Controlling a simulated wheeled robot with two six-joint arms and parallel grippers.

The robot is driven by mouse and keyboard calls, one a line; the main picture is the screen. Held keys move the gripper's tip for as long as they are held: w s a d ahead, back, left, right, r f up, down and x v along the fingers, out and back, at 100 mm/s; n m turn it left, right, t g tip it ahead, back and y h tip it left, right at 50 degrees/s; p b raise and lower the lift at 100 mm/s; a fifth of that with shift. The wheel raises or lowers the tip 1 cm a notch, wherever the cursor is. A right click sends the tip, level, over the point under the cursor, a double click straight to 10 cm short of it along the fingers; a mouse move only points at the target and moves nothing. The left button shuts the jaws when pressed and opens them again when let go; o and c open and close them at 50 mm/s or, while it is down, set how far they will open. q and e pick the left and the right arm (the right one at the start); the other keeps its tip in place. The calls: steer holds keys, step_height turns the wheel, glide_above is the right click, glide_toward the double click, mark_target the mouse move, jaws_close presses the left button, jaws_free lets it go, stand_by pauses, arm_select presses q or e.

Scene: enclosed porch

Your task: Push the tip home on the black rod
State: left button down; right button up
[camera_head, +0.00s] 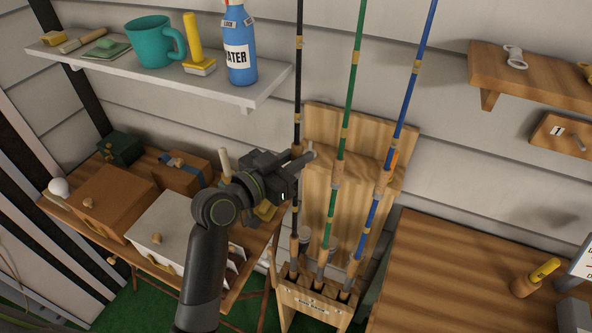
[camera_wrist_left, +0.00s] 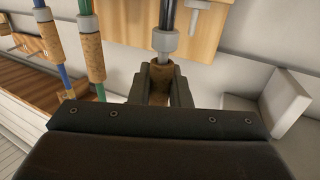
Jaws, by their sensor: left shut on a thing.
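The black rod (camera_head: 298,80) stands nearly upright in the wooden rod rack (camera_head: 318,303), beside the green rod (camera_head: 352,80) and the blue rod (camera_head: 415,70). Its upper end runs out of the top of the head view, so its tip is out of sight. My left gripper (camera_head: 297,158) reaches the black rod at its cork grip and is shut on it. In the left wrist view, the gripper (camera_wrist_left: 161,84) has its two fingers on either side of the cork, just below a grey collar (camera_wrist_left: 165,42). My right gripper is not in view.
A shelf (camera_head: 262,92) at upper left holds a teal mug (camera_head: 150,45), a blue bottle (camera_head: 240,50) and brushes. Below it, a table carries boxes, including a white one (camera_head: 180,232). A wooden bench (camera_head: 455,275) stands at right, with a yellow-handled tool (camera_head: 540,273).

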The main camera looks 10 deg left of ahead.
arm_select(q)
steer(key=shift+f+b, duration=0.55)
steer(key=shift+f, duration=0.1)
steer(key=c, duration=1.3)
jaws_free()
steer(key=shift+o, duration=0.5)
steer(key=o, duration=0.6)
steer(key=shift+c, duration=0.2)
steer(key=shift+s, duration=0.1)
steer(key=shift+s+a+r+p, duration=0.35)
steer(key=shift+s+a+r, duration=0.1)
steer(key=shift+s, duration=0.25)
steer(key=shift+s+a+r+p, duration=0.35)
steer(key=shift+s+a, duration=0.1)
steer(key=shift+s, duration=0.2)
steer(key=shift+s+a+r+p, duration=0.35)
steer(key=shift+s+a, duration=0.1)
steer(key=shift+s, duration=0.25)
